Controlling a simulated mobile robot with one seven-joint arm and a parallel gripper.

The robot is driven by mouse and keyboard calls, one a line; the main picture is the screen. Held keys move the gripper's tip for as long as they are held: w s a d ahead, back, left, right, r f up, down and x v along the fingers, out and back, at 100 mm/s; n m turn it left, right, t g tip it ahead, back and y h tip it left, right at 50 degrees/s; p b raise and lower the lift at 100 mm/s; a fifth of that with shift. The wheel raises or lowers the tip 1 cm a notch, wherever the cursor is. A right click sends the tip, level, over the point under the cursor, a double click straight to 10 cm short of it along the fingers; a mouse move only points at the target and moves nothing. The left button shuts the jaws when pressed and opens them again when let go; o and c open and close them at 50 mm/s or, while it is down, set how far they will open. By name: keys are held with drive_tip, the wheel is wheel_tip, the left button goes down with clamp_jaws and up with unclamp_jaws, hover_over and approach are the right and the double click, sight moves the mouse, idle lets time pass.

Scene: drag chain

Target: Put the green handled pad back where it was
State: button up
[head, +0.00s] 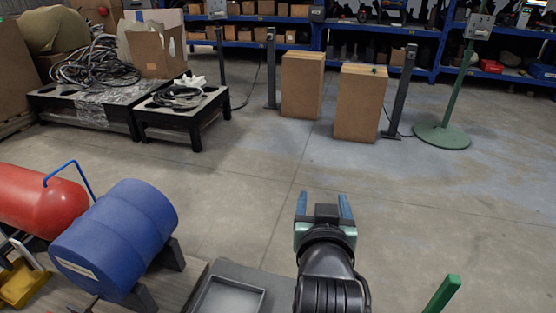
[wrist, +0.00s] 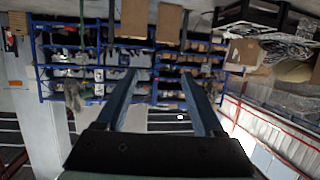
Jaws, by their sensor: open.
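I cannot clearly make out a green handled pad. A green bar (head: 442,294) pokes up at the bottom right edge of the head view; most of it is cut off, so I cannot tell what it belongs to. My gripper (head: 323,205) is open and empty in the lower middle of the head view, left of and above the green bar. In the wrist view my gripper (wrist: 158,80) has its fingers apart, with only distant shelving between them.
A grey tray (head: 230,297) lies at the bottom, left of my arm. Two brown boxes (head: 302,85) (head: 360,103) stand far off before blue shelving (head: 345,25). The middle floor is clear.

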drive_tip(key=s+a+r+t, duration=0.1)
drive_tip(key=a+r+t, duration=0.15)
drive_tip(key=r, duration=0.65)
drive_tip(key=s+a+r+t, duration=0.1)
drive_tip(key=r+t, duration=0.2)
drive_tip(key=r, duration=0.7)
drive_tip(key=s+a+r+t+y, duration=0.1)
drive_tip(key=s+a+r+t, duration=0.1)
drive_tip(key=s+r, duration=0.4)
drive_tip(key=s+a+r+n+t+y, duration=0.1)
drive_tip(key=s+r+t, duration=0.4)
drive_tip(key=r, duration=0.7)
drive_tip(key=shift+s+a+r+n, duration=0.35)
drive_tip(key=shift+s+a, duration=0.25)
drive_tip(key=shift+s, duration=0.65)
drive_tip(key=shift+t, duration=0.25)
wheel_tip(320, 180, up, 45)
drive_tip(key=p, duration=4.4)
drive_tip(key=shift+p, duration=0.4)
drive_tip(key=shift+f, duration=0.1)
